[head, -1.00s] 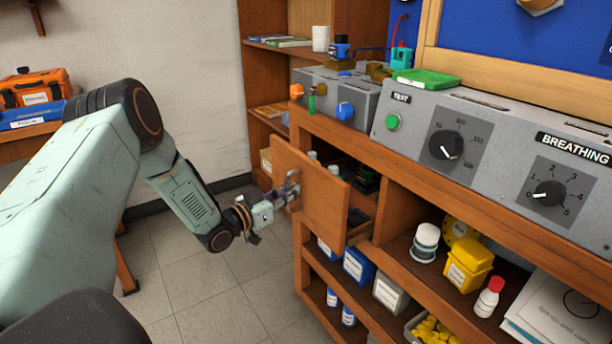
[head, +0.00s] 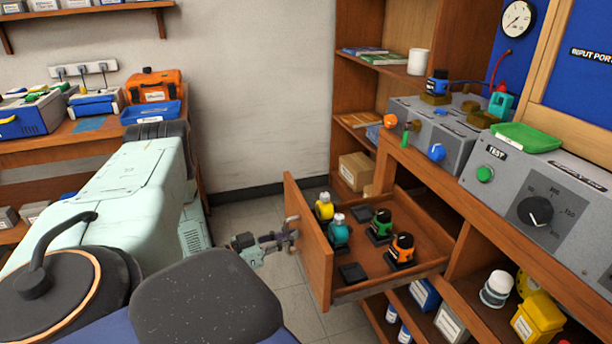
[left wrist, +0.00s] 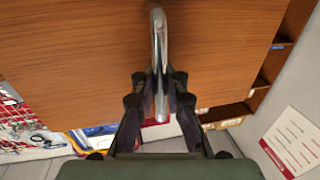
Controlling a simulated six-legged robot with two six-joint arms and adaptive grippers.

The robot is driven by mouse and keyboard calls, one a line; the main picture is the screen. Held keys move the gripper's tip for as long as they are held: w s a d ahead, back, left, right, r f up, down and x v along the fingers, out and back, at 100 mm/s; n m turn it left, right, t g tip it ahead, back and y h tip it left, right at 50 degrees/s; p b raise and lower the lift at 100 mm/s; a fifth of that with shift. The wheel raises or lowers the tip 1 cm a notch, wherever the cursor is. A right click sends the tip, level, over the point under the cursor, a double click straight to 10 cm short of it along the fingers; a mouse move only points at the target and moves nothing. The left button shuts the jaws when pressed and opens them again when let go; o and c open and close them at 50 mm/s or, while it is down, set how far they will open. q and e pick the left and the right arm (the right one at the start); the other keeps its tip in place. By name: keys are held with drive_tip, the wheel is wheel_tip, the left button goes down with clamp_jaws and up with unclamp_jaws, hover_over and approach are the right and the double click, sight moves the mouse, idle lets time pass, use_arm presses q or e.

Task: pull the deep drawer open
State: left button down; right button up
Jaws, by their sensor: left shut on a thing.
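The deep drawer (head: 420,226) stands well out from the bench, its wooden front (head: 309,243) facing left. Inside it are a yellow-topped item (head: 324,207), a teal one (head: 338,232), a green one (head: 380,225) and an orange one (head: 401,249), all dark-based. My left gripper (head: 288,236) is at the outer face of the drawer front, shut on the metal handle. The left wrist view shows the handle (left wrist: 159,60) as a bright bar between the two fingers (left wrist: 158,105), with the wooden front behind it. My right gripper is not in view.
The bench carries a grey test panel (head: 545,190) with a green button and a dial. Open shelves below hold a white jar (head: 496,289) and a yellow container (head: 538,318). A cardboard box (head: 355,171) stands on the shelf behind. Floor shows left of the drawer.

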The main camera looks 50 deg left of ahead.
use_arm(q)
drive_tip(key=shift+s+a+f, duration=0.15)
drive_tip(key=shift+s, duration=0.75)
drive_tip(key=c, duration=1.7)
unclamp_jaws()
drive_tip(key=shift+a, duration=0.15)
drive_tip(key=s, duration=0.4)
drive_tip(key=s+a, duration=0.1)
drive_tip(key=s, duration=0.2)
drive_tip(key=s+a, duration=0.1)
drive_tip(key=s, duration=0.3)
drive_tip(key=shift+s+a, duration=0.1)
drive_tip(key=shift+s, duration=0.25)
